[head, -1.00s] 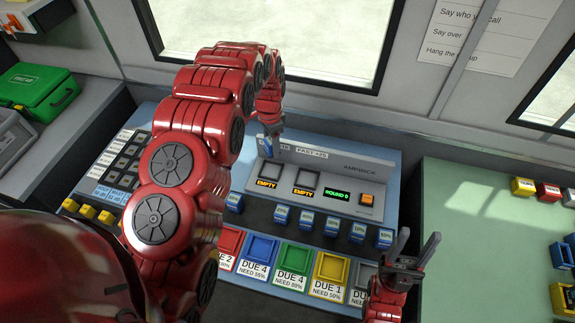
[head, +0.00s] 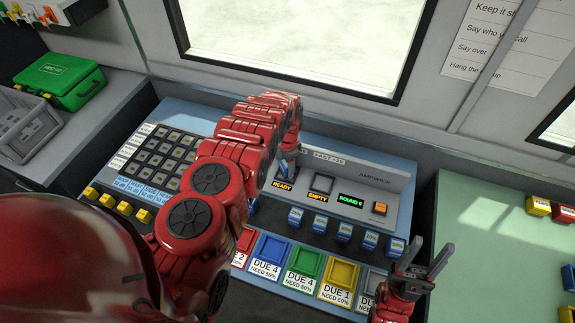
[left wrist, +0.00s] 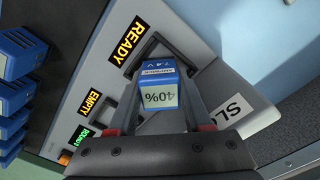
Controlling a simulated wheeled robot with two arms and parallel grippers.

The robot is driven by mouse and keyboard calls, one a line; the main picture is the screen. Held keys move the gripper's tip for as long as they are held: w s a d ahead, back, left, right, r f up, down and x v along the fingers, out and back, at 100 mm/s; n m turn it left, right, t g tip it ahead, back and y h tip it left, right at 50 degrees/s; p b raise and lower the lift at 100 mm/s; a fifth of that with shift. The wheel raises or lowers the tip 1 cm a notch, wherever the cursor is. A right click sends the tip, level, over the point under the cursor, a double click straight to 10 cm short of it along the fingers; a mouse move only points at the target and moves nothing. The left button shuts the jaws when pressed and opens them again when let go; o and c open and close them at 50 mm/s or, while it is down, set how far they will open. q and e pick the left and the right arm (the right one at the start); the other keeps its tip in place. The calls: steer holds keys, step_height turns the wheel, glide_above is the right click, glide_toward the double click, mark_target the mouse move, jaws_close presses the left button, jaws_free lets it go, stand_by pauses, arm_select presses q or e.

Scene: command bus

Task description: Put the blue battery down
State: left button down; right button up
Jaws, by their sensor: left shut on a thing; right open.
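The blue battery (left wrist: 157,85) shows in the left wrist view with a label that reads 40%. My left gripper (left wrist: 160,105) is shut on it, one finger on each side. The battery is at the charger slot beside the READY sign (left wrist: 125,42); its lower end is hidden, so how deep it sits cannot be told. In the head view my left gripper (head: 287,155) is at the left slot of the grey charger (head: 345,180), mostly hidden by my arm. My right gripper (head: 420,258) is open and empty at the front right of the console.
The second slot (head: 321,184) is empty, with an EMPTY sign. Several blue batteries (head: 320,223) stand in a row before the charger. Coloured trays (head: 305,263) line the front edge. A keypad (head: 165,152) is at left, a green table (head: 480,230) at right.

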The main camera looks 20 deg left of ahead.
arm_select(q)
steer(key=shift+f, duration=0.2)
steer(key=shift+c, duration=1.6)
jaws_free()
steer(key=shift+r, duration=0.2)
steer(key=shift+w+r, duration=0.3)
steer(key=shift+r, duration=0.05)
steer(key=r+b, duration=0.2)
steer(key=r, duration=0.6)
steer(key=shift+s+r+b, duration=0.15)
steer(key=shift+s+b, duration=0.05)
steer(key=shift+b, duration=0.15)
step_height(320, 180, up, 2)
steer(key=shift+p, duration=1.05)
steer(key=shift+s+r+p, duration=0.15)
steer(key=shift+r+p, duration=0.45)
